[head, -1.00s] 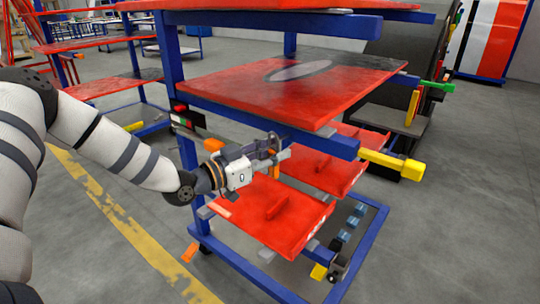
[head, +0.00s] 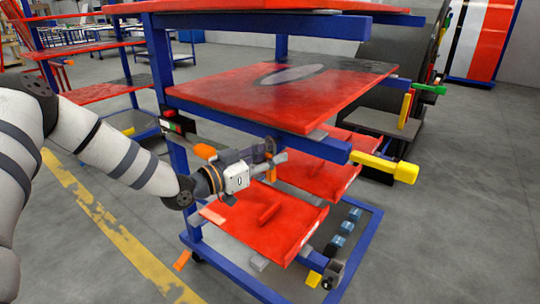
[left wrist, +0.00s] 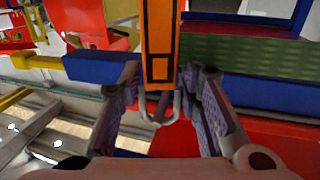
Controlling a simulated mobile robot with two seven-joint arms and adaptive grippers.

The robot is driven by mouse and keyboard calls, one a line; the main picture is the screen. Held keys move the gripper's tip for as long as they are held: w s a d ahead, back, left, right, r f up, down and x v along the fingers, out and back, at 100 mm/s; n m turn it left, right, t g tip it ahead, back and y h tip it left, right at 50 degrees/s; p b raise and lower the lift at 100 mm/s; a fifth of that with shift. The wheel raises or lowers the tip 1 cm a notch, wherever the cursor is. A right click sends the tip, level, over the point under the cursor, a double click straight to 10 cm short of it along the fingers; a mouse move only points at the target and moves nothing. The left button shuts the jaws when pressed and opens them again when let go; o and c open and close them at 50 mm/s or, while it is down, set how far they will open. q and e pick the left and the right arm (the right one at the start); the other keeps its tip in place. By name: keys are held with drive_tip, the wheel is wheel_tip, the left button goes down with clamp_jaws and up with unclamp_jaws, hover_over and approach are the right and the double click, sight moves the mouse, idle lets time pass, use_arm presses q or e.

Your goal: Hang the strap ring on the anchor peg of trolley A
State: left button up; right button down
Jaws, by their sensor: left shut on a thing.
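My left gripper (head: 270,160) reaches in at the left side of a blue-framed trolley with red shelves (head: 285,92), just below its upper red shelf. In the left wrist view the two fingers (left wrist: 162,95) stand either side of an orange strap piece with black edging (left wrist: 160,40). A metal U-shaped ring (left wrist: 161,104) shows at its lower end, between the fingers. The gripper is shut on this strap ring piece. A small orange bit (head: 271,173) shows below the fingers in the head view. I cannot make out the anchor peg or any trolley letter. My right gripper is not in view.
Lower red trays (head: 265,222) lie below the gripper. A yellow-ended bar (head: 385,167) juts from the trolley's right side. Another red-shelved rack (head: 95,47) stands at the back left. Grey floor with a yellow line (head: 110,225) is open on the left.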

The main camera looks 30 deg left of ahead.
use_arm(q)
drive_tip(key=o, duration=1.3)
drive_tip(key=v, duration=1.2)
drive_tip(key=s+d+f+n+g+y, duration=0.25)
drive_tip(key=s+f+g, duration=0.2)
drive_tip(key=f, duration=0.45)
drive_tip(key=s+d+f+n+g+y, duration=0.1)
drive_tip(key=s+d+f+g, duration=0.3)
drive_tip(key=f, duration=0.5)
drive_tip(key=s+d+f+g, duration=0.2)
drive_tip(key=s+f+g, duration=0.1)
drive_tip(key=s, duration=0.6)
drive_tip(key=s+d+f+g+y, duration=0.1)
drive_tip(key=s+f+g, duration=0.3)
drive_tip(key=s, duration=0.5)
drive_tip(key=s+d+f+g+y, duration=0.1)
drive_tip(key=s+d+f+g, duration=0.2)
drive_tip(key=s, duration=0.7)
drive_tip(key=shift+d+f+n+g+p, duration=0.25)
drive_tip(key=shift+d+n+g+p, duration=0.15)
drive_tip(key=shift+d+g, duration=0.15)
